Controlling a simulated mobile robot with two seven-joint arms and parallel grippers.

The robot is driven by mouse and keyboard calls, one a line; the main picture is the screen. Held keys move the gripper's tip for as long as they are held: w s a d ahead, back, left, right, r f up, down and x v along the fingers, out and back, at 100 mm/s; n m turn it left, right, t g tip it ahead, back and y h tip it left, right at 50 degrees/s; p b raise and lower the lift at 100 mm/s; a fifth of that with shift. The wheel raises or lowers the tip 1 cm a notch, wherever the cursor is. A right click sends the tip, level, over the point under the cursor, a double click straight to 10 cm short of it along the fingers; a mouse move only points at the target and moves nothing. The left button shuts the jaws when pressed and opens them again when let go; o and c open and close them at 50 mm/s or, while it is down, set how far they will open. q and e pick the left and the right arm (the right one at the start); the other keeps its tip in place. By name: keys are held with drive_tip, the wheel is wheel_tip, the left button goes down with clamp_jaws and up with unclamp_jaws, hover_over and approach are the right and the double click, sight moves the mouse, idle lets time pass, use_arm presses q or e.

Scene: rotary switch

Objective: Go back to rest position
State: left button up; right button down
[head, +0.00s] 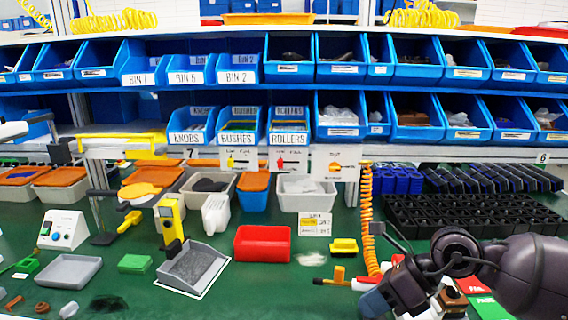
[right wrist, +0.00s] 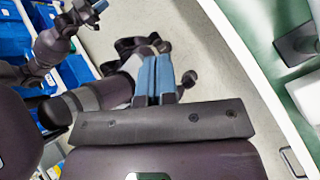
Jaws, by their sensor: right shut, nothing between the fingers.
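My right gripper (head: 376,302) is at the lower right of the head view, over the front of the green bench, with its arm coming in from the right. In the right wrist view its two blue fingers (right wrist: 153,78) lie together, with nothing between them. A white switch box (head: 62,230) with a blue knob and coloured buttons stands at the left of the bench, far from my right gripper. My left arm does not show in the head view. A small blue tip (right wrist: 98,6) on a dark arm at the top of the right wrist view may be my left gripper; its jaws are unclear.
A grey tray (head: 194,268), a red bin (head: 263,243) and a yellow block (head: 344,246) stand on the green bench. A coiled orange hose (head: 367,220) hangs near my right gripper. Blue bins (head: 417,62) fill the shelves behind. Pale floor shows below in the wrist view.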

drive_tip(key=w+a+r+m+t+y, duration=0.3)
drive_tip(key=a+r+m+t+y, duration=0.45)
drive_tip(key=m, duration=0.45)
drive_tip(key=d+f+m+t+h, duration=0.5)
drive_tip(key=f+m, duration=0.3)
drive_tip(key=m, duration=0.4)
drive_tip(key=d+f+m+t+h, duration=0.3)
drive_tip(key=d+f+m+h, duration=0.4)
drive_tip(key=m, duration=0.4)
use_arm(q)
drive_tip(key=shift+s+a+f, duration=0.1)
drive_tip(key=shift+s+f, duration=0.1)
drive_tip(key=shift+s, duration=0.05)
use_arm(e)
drive_tip(key=s+d+f+m+g+h, duration=0.2)
drive_tip(key=s+f+m, duration=0.3)
drive_tip(key=s+f, duration=0.5)
drive_tip(key=s+d+f+m+g+h, duration=0.2)
drive_tip(key=s+d+f+m, duration=0.3)
drive_tip(key=s+f, duration=0.5)
drive_tip(key=s+g, duration=0.1)
drive_tip(key=s, duration=0.1)
drive_tip(key=shift+s+d+f, duration=0.2)
drive_tip(key=shift+s+d, duration=0.05)
drive_tip(key=shift+s, duration=0.1)
